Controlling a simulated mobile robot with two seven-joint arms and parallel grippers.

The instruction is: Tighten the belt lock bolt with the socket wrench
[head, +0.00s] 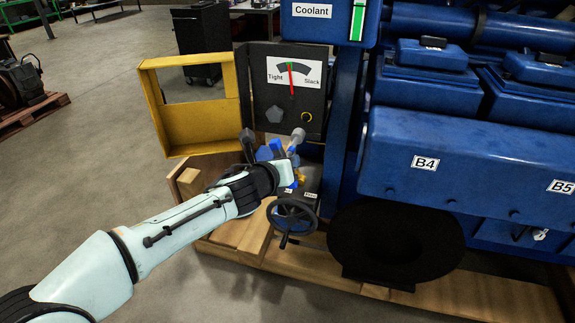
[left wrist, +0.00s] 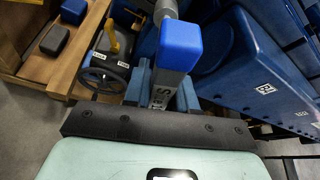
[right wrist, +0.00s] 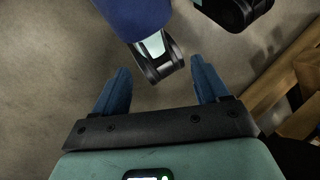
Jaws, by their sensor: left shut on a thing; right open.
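My left gripper (head: 275,152) is shut on the socket wrench (left wrist: 181,45), which has a grey lettered shank, a blue block and a grey socket end. In the head view the wrench's grey socket (head: 297,136) points up, just below a yellow ring (head: 307,117) on the dark panel (head: 258,95). I cannot tell whether the socket touches the panel. The belt lock bolt is not clearly identifiable. The gauge (head: 294,72) has its red needle near the middle, between Tight and Slack. My right gripper (right wrist: 160,66) is open and empty above the floor.
An open yellow frame cover (head: 149,95) stands left of the panel. A handwheel (head: 292,215) is below the gripper. The blue engine (head: 460,165) fills the right, above a wooden base (head: 480,303). A grey hexagonal part (head: 274,114) sits on the panel.

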